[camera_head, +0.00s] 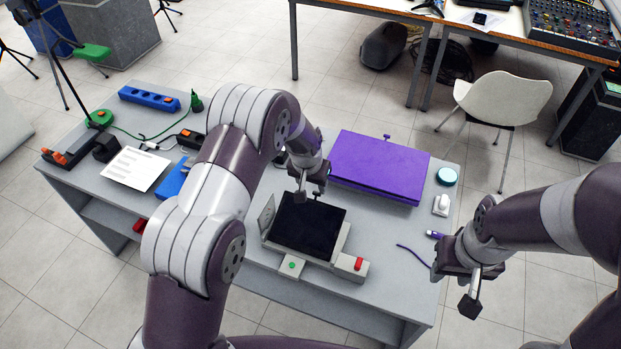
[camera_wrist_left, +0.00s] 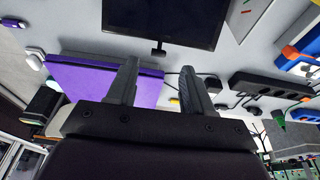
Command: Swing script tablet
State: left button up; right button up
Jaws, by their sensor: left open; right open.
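The script tablet (camera_head: 309,224) is a dark flat screen in a pale grey frame on the grey table. Its base has a green button and a red switch at the front. The dark screen also shows at the top of the left wrist view (camera_wrist_left: 162,18). My left gripper (camera_head: 309,192) is open, close to the tablet's back edge in the head view; I cannot tell whether it touches. Its two fingers (camera_wrist_left: 158,82) stand apart with nothing between them. My right gripper (camera_head: 470,290) is open and empty, off the table's right side.
A purple case (camera_head: 380,165) lies behind the tablet. A paper sheet (camera_head: 135,168), a blue power strip (camera_head: 149,98) and cables lie at the left. A teal round item (camera_head: 447,176) and a white item (camera_head: 441,205) are at the right. A white chair (camera_head: 503,97) stands beyond.

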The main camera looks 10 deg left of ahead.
pick_arm(q)
jog(key=v, duration=0.6)
jog(key=shift+b, duration=0.4)
jog(key=shift+f, duration=0.1)
jog(key=s+a+r, duration=0.2)
jog(key=s, duration=0.6)
jog(key=s+a+r+n+g, duration=0.1)
jog(key=s+a+r, duration=0.1)
jog(key=s, duration=0.6)
jog(key=s+a+r+n, duration=0.1)
jog(key=s+a+r, duration=0.1)
jog(key=s, duration=0.6)
jog(key=shift+s+a+r+g+y, duration=0.25)
jog(key=shift+s+a+g+y, duration=0.05)
jog(key=shift+a, duration=0.1)
